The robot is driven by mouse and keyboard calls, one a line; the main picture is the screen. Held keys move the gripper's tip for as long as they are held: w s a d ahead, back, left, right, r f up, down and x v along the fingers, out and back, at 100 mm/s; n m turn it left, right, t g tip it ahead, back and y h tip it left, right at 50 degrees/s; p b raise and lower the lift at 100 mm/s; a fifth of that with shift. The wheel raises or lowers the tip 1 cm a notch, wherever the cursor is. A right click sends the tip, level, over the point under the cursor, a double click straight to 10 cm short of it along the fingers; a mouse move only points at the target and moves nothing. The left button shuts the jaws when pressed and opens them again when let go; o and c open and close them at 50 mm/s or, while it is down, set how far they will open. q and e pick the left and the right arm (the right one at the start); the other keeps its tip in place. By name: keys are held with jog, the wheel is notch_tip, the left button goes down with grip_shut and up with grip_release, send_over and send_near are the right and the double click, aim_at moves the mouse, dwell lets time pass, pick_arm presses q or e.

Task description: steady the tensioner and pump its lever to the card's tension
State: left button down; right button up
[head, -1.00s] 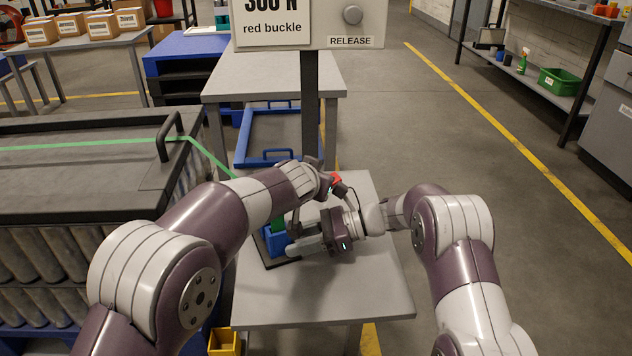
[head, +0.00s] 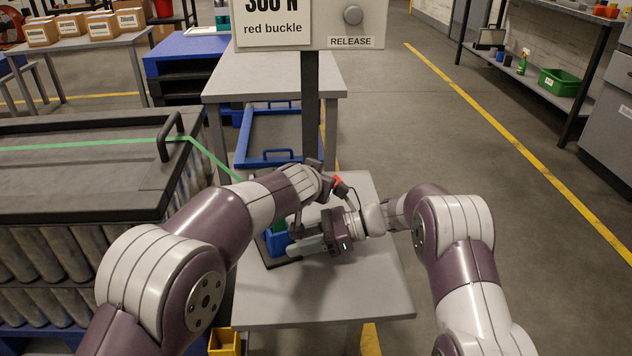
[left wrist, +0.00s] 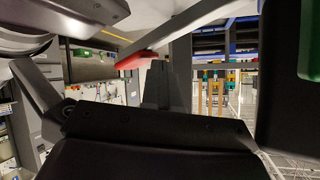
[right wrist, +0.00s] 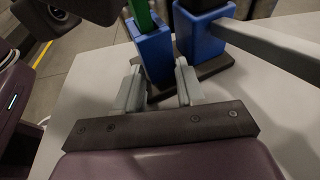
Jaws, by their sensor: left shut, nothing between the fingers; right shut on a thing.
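The tensioner stands on the small grey table, mostly hidden by my arms. Its blue body (head: 277,242) shows in the head view, and up close in the right wrist view (right wrist: 153,53). A red part (head: 337,183), perhaps the lever's grip, shows beside my left gripper. It also shows in the left wrist view (left wrist: 135,60), just left of the fingers. My left gripper (left wrist: 166,82) is shut with nothing between its fingers. The card (head: 270,18) reads "red buckle"; its number is cut off, apparently 300 N.
The green strap (head: 213,160) runs from the black-lidded crate (head: 70,185) at left. The grey table's front (head: 325,305) is bare. A yellow bin (head: 224,342) sits below it.

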pick_arm(q)
jog(key=shift+s+d+f, duration=0.1)
jog(key=shift+d+f, duration=0.2)
jog(key=shift+f, duration=0.4)
jog(key=shift+s+d+f, duration=0.1)
jog(key=shift+d+f, duration=0.15)
jog(key=shift+f, duration=0.4)
pick_arm(e)
jog(key=shift+a+r, duration=0.3)
jog(key=shift+d+f, duration=0.1)
jog(key=shift+d, duration=0.05)
pick_arm(q)
jog(key=r, duration=0.1)
jog(key=a+r, duration=0.1)
jog(key=r, duration=0.1)
jog(key=shift+s+a+r, duration=0.25)
jog(key=shift+s+r, duration=0.1)
pick_arm(e)
jog(key=shift+f, duration=0.1)
pick_arm(q)
jog(key=shift+a+r, duration=0.1)
